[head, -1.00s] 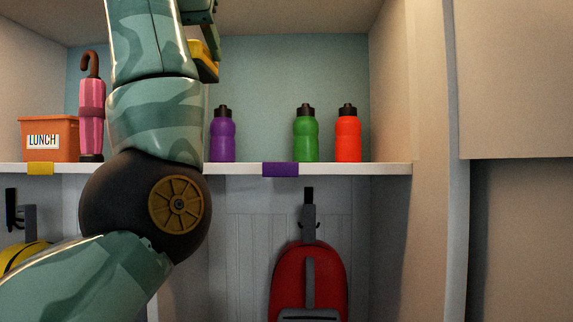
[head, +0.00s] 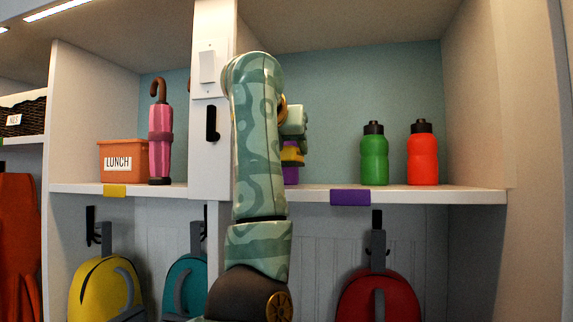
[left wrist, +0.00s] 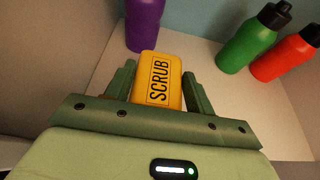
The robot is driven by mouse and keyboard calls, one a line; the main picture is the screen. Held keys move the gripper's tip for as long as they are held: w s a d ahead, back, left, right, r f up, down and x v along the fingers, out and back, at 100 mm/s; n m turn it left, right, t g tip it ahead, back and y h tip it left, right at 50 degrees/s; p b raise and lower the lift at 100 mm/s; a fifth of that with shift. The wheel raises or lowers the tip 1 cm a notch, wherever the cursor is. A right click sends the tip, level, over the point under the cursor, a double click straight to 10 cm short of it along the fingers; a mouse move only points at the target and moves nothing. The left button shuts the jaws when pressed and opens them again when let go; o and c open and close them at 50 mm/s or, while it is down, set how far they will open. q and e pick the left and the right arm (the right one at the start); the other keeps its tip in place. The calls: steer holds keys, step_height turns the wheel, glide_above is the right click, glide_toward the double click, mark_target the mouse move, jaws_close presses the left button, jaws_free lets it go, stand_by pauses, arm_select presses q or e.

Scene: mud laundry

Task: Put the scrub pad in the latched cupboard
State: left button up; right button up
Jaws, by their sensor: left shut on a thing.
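My left gripper (head: 293,140) is shut on the yellow scrub pad (head: 291,155). In the left wrist view, the pad (left wrist: 158,80) lies between the two green fingers of the left gripper (left wrist: 158,88), its SCRUB lettering facing the camera. The gripper holds it at the open right cubby, in front of a purple bottle (left wrist: 144,22) that it partly hides in the head view. My left forearm hides part of the cubby. I cannot make out a latched cupboard in these frames. My right gripper is not in view.
A green bottle (head: 374,158) and a red bottle (head: 423,158) stand on the white shelf (head: 440,195). Left of the white divider are an orange LUNCH box (head: 122,155) and a pink umbrella (head: 160,135). Backpacks hang below, including a red one (head: 378,295).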

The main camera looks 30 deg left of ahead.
mark_target(286, 165)
arm_select(q)
steer(key=f, duration=0.2)
steer(key=w+f, duration=0.1)
steer(key=f, duration=0.1)
steer(key=shift+a+f, duration=0.1)
steer(key=shift+a, duration=0.05)
steer(key=shift+s, duration=0.15)
steer(key=shift+f, duration=0.1)
steer(key=o, duration=1.1)
steer(key=shift+c, duration=0.2)
